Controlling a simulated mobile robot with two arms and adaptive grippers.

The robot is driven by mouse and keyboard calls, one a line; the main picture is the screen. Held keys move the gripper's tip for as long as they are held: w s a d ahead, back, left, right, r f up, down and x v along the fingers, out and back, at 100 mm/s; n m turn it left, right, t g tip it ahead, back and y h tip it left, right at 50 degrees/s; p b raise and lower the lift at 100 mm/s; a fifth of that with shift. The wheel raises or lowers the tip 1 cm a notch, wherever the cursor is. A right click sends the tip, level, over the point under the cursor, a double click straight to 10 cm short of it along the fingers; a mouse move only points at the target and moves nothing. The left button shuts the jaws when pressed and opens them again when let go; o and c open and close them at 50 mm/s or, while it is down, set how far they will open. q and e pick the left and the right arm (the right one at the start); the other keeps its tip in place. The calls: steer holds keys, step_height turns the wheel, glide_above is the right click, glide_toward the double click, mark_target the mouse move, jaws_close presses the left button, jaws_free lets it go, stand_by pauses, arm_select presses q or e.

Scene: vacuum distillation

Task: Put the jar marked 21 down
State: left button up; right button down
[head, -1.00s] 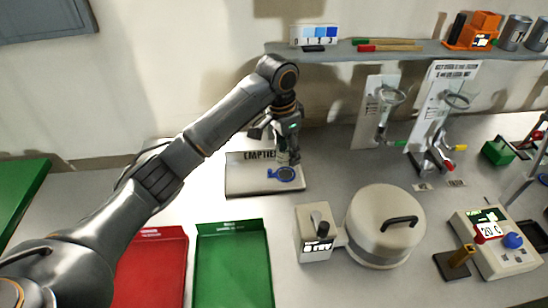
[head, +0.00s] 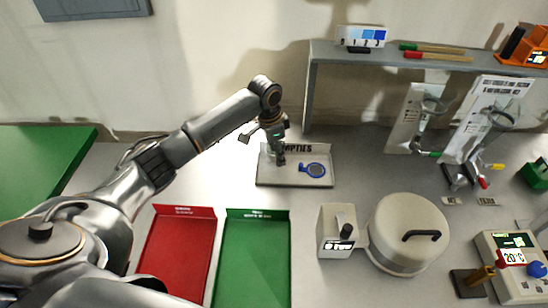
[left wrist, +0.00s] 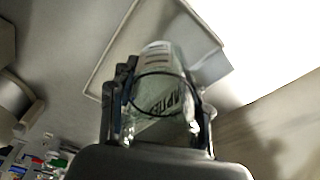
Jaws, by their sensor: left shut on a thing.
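My left gripper (head: 279,158) is over the left-middle part of the beige tray marked EMPTIES (head: 262,178), pointing down. In the left wrist view it is shut around a clear glass jar (left wrist: 162,80), with a finger on each side. The jar's number cannot be read, and the gripper mostly hides the jar in the head view. Whether the jar touches the tray floor cannot be told. My right gripper is not in view.
A red tray (head: 178,250) and a green tray (head: 257,260) lie in front. A small box with a knob (head: 338,235) and a round lidded vessel (head: 408,230) stand to the right. A grey shelf (head: 380,54) is behind. Bare bench lies around the EMPTIES tray.

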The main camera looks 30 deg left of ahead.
mark_target(274, 160)
arm_select(q)
steer(key=shift+a+f, duration=0.25)
steer(key=shift+f, duration=0.05)
steer(key=f, duration=0.3)
steer(key=shift+s+a+f+p, duration=0.1)
steer(key=shift+a+p, duration=0.15)
steer(key=shift+p, duration=0.05)
steer(key=shift+f, duration=0.15)
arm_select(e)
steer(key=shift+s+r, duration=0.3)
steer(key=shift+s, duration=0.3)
arm_select(q)
steer(key=o, duration=1.3)
steer(key=shift+f, duration=0.15)
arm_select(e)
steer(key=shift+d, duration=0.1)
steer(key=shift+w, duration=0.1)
arm_select(q)
steer(key=shift+r, duration=0.25)
step_height(274, 160, up, 12)
steer(key=s+a+b, duration=0.1)
steer(key=shift+f+b, duration=0.15)
steer(key=shift+b, duration=0.15)
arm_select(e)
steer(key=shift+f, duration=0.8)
